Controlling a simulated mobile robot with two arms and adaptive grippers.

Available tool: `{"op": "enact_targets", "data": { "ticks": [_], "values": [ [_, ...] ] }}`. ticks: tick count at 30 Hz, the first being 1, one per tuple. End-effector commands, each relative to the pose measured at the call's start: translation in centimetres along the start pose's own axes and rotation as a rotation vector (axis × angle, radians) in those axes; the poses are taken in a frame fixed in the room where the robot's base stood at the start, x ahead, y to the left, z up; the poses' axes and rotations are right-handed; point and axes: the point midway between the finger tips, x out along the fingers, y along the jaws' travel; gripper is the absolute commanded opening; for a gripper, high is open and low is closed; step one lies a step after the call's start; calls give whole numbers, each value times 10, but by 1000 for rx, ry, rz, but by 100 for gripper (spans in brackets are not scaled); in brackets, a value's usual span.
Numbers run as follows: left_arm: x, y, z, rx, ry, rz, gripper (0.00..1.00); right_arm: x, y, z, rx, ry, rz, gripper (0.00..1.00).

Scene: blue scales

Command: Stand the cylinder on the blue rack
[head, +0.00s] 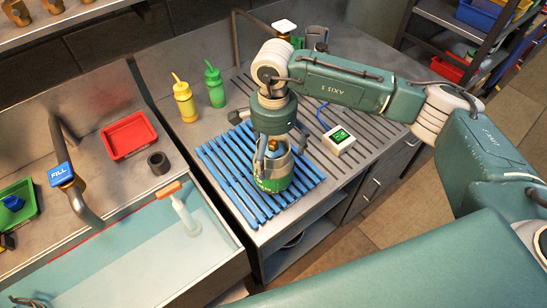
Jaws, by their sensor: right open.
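A green cylinder (273,184) with a brass-coloured top stands on the blue slatted rack (229,185), near its right part. It looks upright. My right gripper (273,160) comes down over it from above, with its open fingers on either side of its upper part. The fingers hide part of the cylinder, and I cannot tell whether they touch it. My left gripper is not in view.
Yellow (185,103) and green (215,87) bottles stand behind the rack. A water-filled basin (120,270), a tap (82,200) and a red tray (128,136) are left.

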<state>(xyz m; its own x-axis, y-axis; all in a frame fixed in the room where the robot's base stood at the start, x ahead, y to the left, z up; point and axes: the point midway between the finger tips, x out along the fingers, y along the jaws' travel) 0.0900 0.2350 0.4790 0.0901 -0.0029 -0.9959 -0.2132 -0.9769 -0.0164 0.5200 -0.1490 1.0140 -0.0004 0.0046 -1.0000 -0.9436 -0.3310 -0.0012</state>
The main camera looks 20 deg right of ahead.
Motion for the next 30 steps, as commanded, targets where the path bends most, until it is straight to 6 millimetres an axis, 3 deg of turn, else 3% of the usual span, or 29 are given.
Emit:
{"op": "enact_targets", "data": {
  "ticks": [9,15,30],
  "values": [
    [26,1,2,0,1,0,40,-66,-1,0,-2,2,-4,100],
    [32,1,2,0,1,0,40,-92,0,0,-1,2,-1,100],
    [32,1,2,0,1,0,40,-99,1,0,-1,1,1,100]
  ]
}}
